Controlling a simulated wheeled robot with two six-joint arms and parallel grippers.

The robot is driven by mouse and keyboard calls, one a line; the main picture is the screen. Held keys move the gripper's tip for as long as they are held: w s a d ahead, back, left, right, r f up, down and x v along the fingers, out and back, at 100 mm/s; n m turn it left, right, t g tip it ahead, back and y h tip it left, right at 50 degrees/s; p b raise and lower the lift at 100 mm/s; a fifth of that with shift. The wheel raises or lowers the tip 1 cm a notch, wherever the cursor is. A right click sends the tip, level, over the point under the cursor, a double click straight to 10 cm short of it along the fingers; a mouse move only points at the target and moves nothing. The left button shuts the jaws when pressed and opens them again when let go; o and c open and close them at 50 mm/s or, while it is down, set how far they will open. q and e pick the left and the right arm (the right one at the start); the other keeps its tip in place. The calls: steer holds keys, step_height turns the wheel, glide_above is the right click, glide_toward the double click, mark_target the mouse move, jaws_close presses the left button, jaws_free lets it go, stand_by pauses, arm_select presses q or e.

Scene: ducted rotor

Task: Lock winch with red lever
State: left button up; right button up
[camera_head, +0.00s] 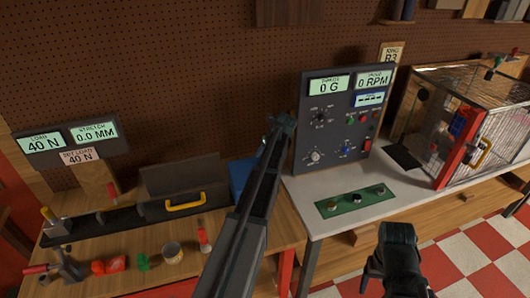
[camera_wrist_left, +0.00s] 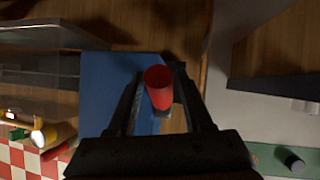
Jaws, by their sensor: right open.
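The stretch bench with the "40 N" display (camera_head: 70,142) stands at the left. A small red upright handle (camera_head: 110,190) shows on it; I cannot tell whether it is the winch lever. In the left wrist view a red cylinder (camera_wrist_left: 158,80) is seen end-on between the left fingers, above a blue surface (camera_wrist_left: 105,90). I cannot tell whether the fingers grip it. My right gripper (camera_head: 375,268) is open and empty, low in front of the white table.
The left bench carries a toolbox with a yellow handle (camera_head: 186,201), a tin (camera_head: 172,253) and a red-handled tool (camera_head: 203,238). The control panel (camera_head: 330,135) and a wire cage (camera_head: 490,105) stand on the white table (camera_head: 420,195). A green button strip (camera_head: 355,202) lies at its front.

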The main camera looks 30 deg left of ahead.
arm_select(q)
steer(key=shift+o, duration=0.6)
steer(key=p+v, duration=1.2)
steer(key=v, duration=0.1)
steer(key=shift+d+r, duration=0.25)
steer(key=shift+r, duration=0.1)
